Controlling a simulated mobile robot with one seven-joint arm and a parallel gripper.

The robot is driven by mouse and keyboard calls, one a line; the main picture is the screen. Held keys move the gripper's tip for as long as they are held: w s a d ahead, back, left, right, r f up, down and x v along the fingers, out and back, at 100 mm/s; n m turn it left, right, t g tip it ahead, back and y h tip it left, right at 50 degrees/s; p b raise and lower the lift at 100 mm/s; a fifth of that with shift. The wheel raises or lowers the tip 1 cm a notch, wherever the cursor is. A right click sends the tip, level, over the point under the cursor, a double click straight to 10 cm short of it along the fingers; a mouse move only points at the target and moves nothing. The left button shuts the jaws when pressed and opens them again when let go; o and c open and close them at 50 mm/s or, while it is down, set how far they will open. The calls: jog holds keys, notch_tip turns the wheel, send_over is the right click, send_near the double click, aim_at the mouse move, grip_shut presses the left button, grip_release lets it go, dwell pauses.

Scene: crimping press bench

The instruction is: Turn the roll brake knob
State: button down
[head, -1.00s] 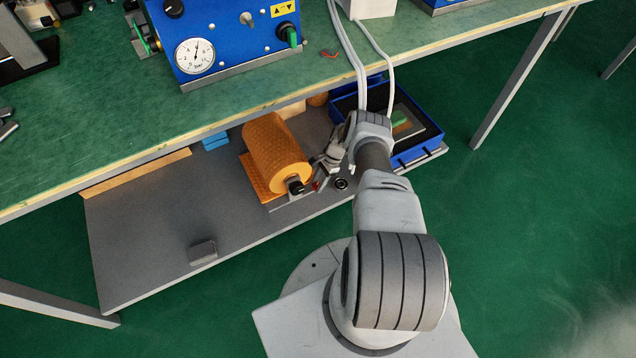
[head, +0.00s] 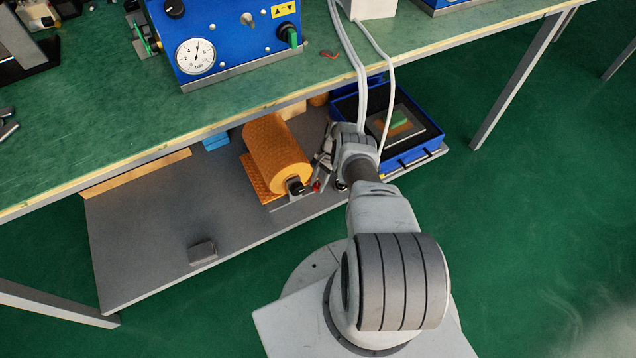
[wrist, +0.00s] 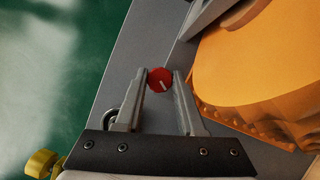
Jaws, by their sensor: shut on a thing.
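The roll brake knob (wrist: 160,79) is a small red disc with a white mark line, in the upper middle of the wrist view. My gripper (wrist: 161,76) is shut on it, with one fingertip on each side. The white line slants, running down to the right from near the knob's middle. In the head view a bit of red (head: 317,186) shows beside the end of the orange roll (head: 277,155). My wrist hides part of the area there, and the fingers are hard to make out in that view.
The roll lies on a grey lower shelf (head: 150,235) under the green bench top (head: 110,130). A blue tray (head: 425,150) stands right of my wrist. White hoses (head: 352,60) hang close by my wrist. A small grey block (head: 202,252) sits on the shelf's otherwise clear front left.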

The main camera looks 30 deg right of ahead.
jog(key=c, duration=0.5)
grip_release()
